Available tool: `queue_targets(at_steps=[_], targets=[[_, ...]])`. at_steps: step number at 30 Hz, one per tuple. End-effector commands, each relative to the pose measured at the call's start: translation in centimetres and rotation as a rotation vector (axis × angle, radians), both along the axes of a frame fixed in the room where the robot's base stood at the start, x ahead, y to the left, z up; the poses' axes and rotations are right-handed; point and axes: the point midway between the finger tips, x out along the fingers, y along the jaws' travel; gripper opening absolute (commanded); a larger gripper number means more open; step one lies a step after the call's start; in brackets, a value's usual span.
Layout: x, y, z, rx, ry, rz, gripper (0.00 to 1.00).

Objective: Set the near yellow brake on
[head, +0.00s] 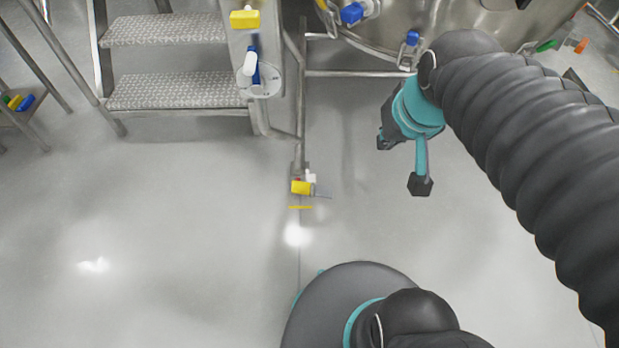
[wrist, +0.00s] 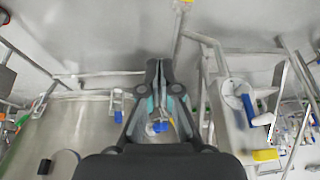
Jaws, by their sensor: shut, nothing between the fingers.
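The near yellow brake (head: 301,187) is a small yellow piece low on a metal frame leg, near the middle of the head view. A thin yellow strip lies just below it, and a short grey piece sticks out to its right. Its exact position is too small to tell. In the wrist view a bit of yellow (wrist: 185,4) shows at the top edge and may be the same brake. My gripper (head: 383,143) hangs to the right of and beyond the brake, apart from it. Its fingers are together and empty in the wrist view (wrist: 158,66).
Metal steps (head: 165,90) stand at the left, with another yellow handle (head: 244,19) and a white-and-blue valve (head: 252,68) beside them. A steel tank (head: 440,20) with blue-handled valves (head: 352,13) fills the top right. The floor around the near brake is open.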

Motion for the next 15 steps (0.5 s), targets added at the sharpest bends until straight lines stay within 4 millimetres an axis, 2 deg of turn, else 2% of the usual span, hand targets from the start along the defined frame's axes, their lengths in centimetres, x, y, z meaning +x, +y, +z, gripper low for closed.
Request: queue_targets(at_steps=[1, 8, 15], targets=[[1.5, 0.4, -1.2, 0.015, 0.028, 0.004, 0.0], [7.7, 2.4, -5.4, 0.079, 0.118, 0.025, 0.0], [13.9, 4.8, -11.7, 0.141, 0.209, 0.039, 0.0]])
